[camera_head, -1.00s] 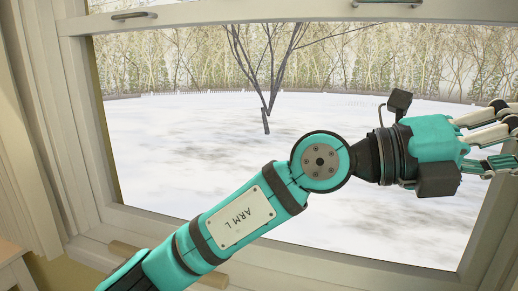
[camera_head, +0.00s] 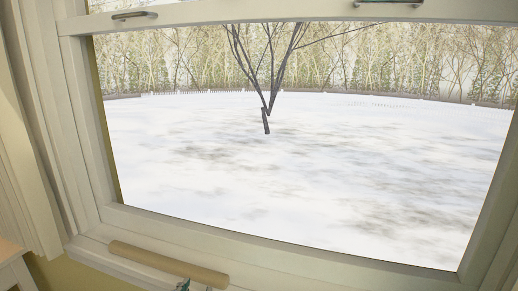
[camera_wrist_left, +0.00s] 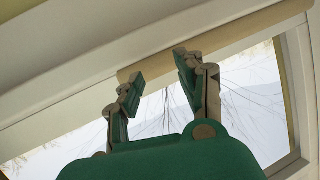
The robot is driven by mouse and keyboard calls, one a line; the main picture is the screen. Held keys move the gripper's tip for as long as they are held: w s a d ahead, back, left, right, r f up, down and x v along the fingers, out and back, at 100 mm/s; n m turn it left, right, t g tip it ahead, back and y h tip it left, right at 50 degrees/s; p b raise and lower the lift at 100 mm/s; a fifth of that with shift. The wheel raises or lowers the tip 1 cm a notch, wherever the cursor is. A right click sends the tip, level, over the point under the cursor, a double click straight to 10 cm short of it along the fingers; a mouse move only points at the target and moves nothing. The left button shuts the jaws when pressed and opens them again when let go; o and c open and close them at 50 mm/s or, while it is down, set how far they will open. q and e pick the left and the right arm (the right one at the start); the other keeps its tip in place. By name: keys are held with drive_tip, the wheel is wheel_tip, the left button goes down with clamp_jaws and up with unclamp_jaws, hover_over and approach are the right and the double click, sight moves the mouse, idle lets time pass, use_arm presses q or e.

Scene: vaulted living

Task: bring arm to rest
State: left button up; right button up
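My left gripper (camera_wrist_left: 160,70) shows in the left wrist view with its two fingers spread apart and nothing held between them. In that view its fingertips overlap the line of a tan rounded bar (camera_wrist_left: 245,30) behind them; I cannot tell whether they touch it. In the head view the left arm is almost wholly out of sight, with only a small teal and dark bit at the bottom edge. The same tan bar (camera_head: 168,262) lies along the window's lower ledge there. My right arm and gripper are in neither view.
A large white-framed window (camera_head: 290,255) fills the head view, with snow and a bare tree (camera_head: 268,85) outside. A curtain (camera_head: 22,165) hangs at the left. A pale furniture corner (camera_head: 12,265) shows at the lower left.

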use_arm(q)
drive_tip(key=s+a+f+g, duration=0.3)
drive_tip(key=s+f+g, duration=0.3)
drive_tip(key=s+f, duration=0.5)
drive_tip(key=s+a+f+g, duration=0.45)
drive_tip(key=s+f, duration=0.35)
drive_tip(key=s, duration=0.7)
wheel_tip(320, 180, down, 22)
drive_tip(key=s+g+p, duration=0.1)
drive_tip(key=g+p, duration=0.1)
drive_tip(key=p, duration=0.1)
drive_tip(key=s+a+f+p, duration=0.2)
drive_tip(key=s+f, duration=1.1)
drive_tip(key=s, duration=0.4)
drive_tip(key=shift+f+m+g, duration=0.3)
drive_tip(key=shift+g, duration=0.15)
drive_tip(key=shift+a, duration=0.1)
